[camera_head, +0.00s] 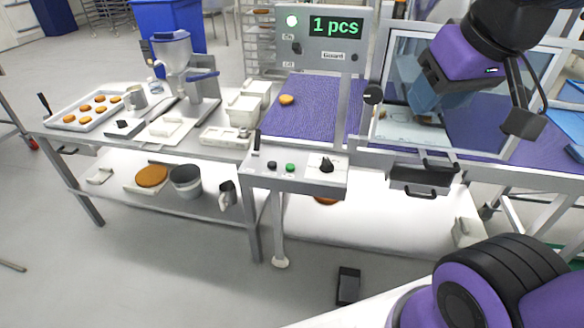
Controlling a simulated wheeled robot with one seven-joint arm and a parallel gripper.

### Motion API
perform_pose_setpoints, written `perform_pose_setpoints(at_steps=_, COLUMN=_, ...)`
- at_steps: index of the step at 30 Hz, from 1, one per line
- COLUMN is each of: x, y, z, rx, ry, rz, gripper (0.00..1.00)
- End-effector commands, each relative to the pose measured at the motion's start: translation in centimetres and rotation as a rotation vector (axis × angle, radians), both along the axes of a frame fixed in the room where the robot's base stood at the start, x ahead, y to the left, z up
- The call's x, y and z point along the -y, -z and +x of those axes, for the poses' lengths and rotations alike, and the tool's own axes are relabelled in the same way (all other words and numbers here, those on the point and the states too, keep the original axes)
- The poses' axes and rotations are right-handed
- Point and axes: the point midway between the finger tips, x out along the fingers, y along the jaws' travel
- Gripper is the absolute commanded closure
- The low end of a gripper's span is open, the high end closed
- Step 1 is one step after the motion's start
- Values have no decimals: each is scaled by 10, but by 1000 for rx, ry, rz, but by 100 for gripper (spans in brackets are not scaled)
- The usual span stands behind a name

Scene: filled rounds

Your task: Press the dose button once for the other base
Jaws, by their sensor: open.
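The depositor with a steel hopper (172,55) stands on the left steel table; a dose button cannot be singled out on it. A control panel (258,180) at the front of the conveyor carries a black button (272,165), a green button (290,168) and a black knob (326,166). One round base (286,100) lies on the purple belt (308,115); several others lie on a tray (62,112) at the far left. My gripper (428,100) is at the upper right, by the clear guard, open, apart from panel and bases; its fingertips are unclear.
A green-lit display (335,27) reads "1 pcs". White tubs (243,110) stand between depositor and belt. The lower shelf holds a steel pot (186,182) and a brown disc (151,176). A framed clear guard (392,75) covers the right belt. A black pedal (348,286) lies on the floor.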

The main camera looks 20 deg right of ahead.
Motion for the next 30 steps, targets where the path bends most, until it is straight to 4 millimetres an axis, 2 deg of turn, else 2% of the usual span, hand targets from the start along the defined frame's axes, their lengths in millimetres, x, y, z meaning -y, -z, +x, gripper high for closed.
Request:
perform_pose_setpoints(at_steps=8, x=0, y=0, z=0, rx=0, ry=0, rz=0, gripper=56)
perform_pose_setpoints(at_steps=12, x=0, y=0, z=0, rx=0, ry=0, rz=0, gripper=88)
perform_pose_setpoints(at_steps=14, x=0, y=0, z=0, rx=0, ry=0, rz=0, gripper=100)
perform_pose_setpoints(at_steps=30, x=0, y=0, z=0, rx=0, ry=0, rz=0, gripper=100)
